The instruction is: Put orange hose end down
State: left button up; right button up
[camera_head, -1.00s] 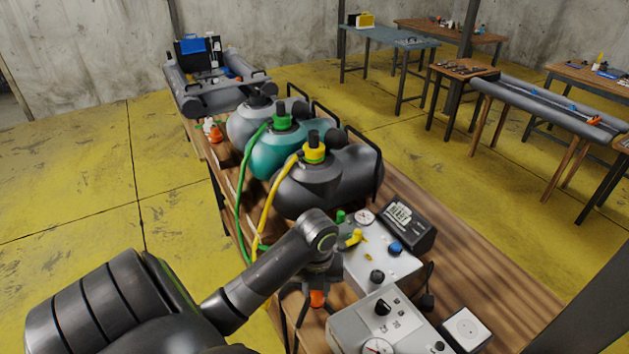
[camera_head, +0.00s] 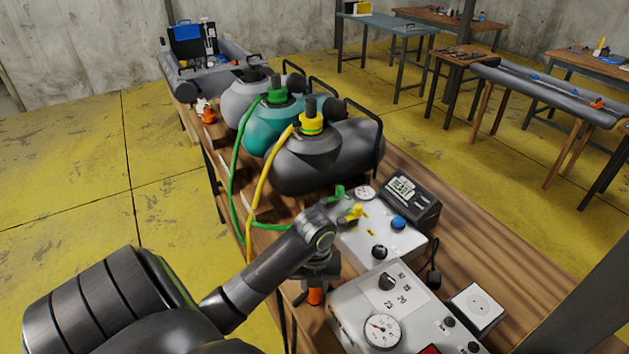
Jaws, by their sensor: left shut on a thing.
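My left gripper (camera_head: 313,283) points down at the near edge of the wooden table, left of the near grey gauge box. It is shut on the orange hose end (camera_head: 315,296), of which only a small orange part shows below the fingers. Whether the orange piece touches the table top I cannot tell. The rest of its hose is hidden. My right gripper is not in view.
The near gauge box (camera_head: 352,313) and a second gauge box (camera_head: 385,252) stand close on the right. A green hose (camera_head: 235,165) and a yellow hose (camera_head: 262,190) run from rounded tanks (camera_head: 325,165) behind. Bare wooden table (camera_head: 480,262) lies at the right.

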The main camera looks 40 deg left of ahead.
pick_arm(q)
jog(key=o, duration=1.1)
jog(key=shift+c, duration=0.2)
notch_tip(320, 180, up, 12)
jog(key=p, duration=1.1)
jog(key=shift+r, duration=0.1)
